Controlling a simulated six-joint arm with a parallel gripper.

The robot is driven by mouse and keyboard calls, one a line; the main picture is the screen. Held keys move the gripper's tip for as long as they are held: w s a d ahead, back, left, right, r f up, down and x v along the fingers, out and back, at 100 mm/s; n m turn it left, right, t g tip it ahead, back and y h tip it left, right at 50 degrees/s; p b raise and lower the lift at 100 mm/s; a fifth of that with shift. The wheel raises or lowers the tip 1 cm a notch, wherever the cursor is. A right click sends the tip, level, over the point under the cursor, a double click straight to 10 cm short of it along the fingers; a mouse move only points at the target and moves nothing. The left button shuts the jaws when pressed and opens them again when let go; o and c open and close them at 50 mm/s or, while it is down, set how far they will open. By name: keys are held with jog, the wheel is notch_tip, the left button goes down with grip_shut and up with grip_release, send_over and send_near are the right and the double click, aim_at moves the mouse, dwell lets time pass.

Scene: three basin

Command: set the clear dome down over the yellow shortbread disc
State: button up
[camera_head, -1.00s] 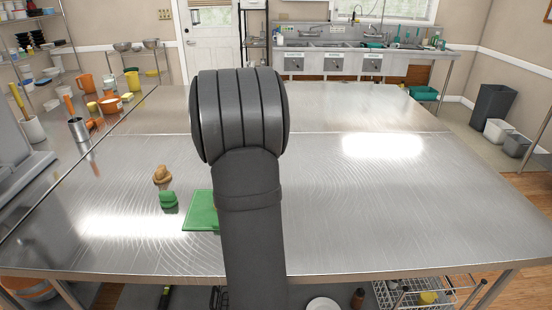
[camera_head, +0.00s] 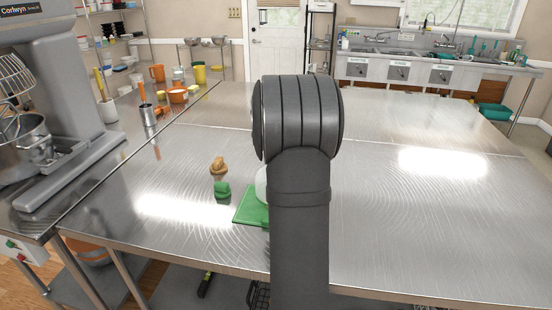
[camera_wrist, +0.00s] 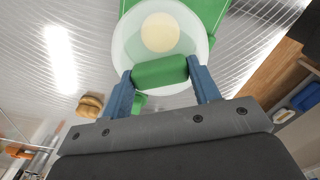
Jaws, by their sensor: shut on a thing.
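The clear dome (camera_wrist: 125,48) is a whitish see-through round shape with a green grip (camera_wrist: 160,72) on it. My gripper (camera_wrist: 164,78) is shut on that grip, one blue finger at each side. The pale yellow shortbread disc (camera_wrist: 160,32) shows through the dome in the wrist view, inside its outline. A green board (camera_wrist: 210,12) lies beyond and below them. In the head view, a sliver of the dome (camera_head: 261,186) shows left of my arm, over the green board (camera_head: 247,211). My arm hides the disc and my fingers there. I cannot tell whether the rim touches the board.
A green piece (camera_head: 222,189) and a brown knobbed thing (camera_head: 218,166) stand left of the board. A large mixer (camera_head: 60,100) stands at the left. Orange cups (camera_head: 178,95) and a metal canister (camera_head: 148,115) are farther back. The table's right side is bare.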

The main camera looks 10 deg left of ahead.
jog(key=shift+f, duration=0.75)
jog(key=shift+f, duration=0.15)
jog(key=shift+f, duration=0.9)
jog(key=shift+f, duration=0.4)
jog(key=o, duration=1.1)
jog(key=shift+r, duration=1.45)
